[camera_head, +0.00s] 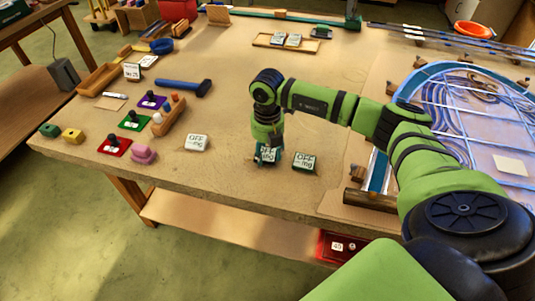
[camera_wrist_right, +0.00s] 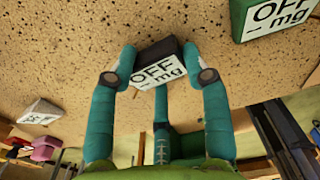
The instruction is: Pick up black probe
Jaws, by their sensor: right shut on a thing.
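The black probe (camera_head: 268,153) is a small dark block with a white face reading "OFF – mg". My right gripper (camera_head: 266,160) points down over it near the front of the bench and partly hides it. In the right wrist view the dark body of the probe (camera_wrist_right: 157,50) sits between the teal fingers (camera_wrist_right: 157,78), which are shut on its two sides. It is at or very close to the bench top; I cannot tell whether it touches. My left gripper is not in view.
A similar green block (camera_head: 305,161) stands close to the right, and a white one (camera_head: 197,143) to the left. The leaded panel (camera_head: 470,115) fills the bench's right side. Coloured squares with knobs (camera_head: 133,120) and a blue-handled hammer (camera_head: 184,86) lie left. The bench middle is clear.

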